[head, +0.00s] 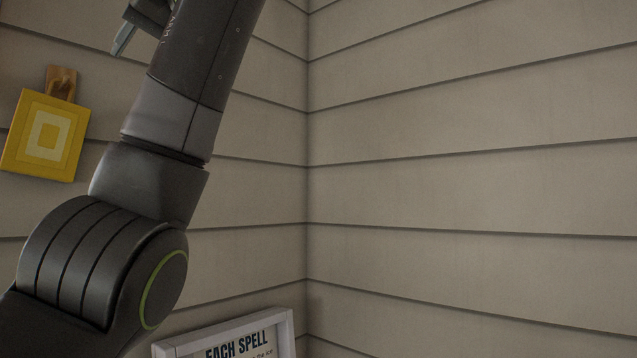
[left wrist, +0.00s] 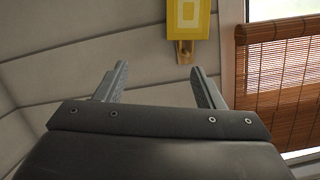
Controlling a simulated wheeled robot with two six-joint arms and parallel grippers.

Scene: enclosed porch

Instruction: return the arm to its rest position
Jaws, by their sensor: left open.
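My left arm (head: 175,130) comes in from the lower left of the head view and reaches up toward the top edge. Part of my left gripper (head: 125,38) shows at the top of that view, cut off by the edge. In the left wrist view my left gripper (left wrist: 157,85) has its two fingers wide apart with nothing between them. The fingers point toward the siding wall (left wrist: 110,40). My right gripper is in neither view.
A yellow square panel (head: 47,135) on a wooden block (head: 61,83) is on the wall left of my arm. A white-framed sign (head: 240,338) shows at the bottom. A woven blind (left wrist: 280,75) covers a window at right in the wrist view. The corner's right side is clear.

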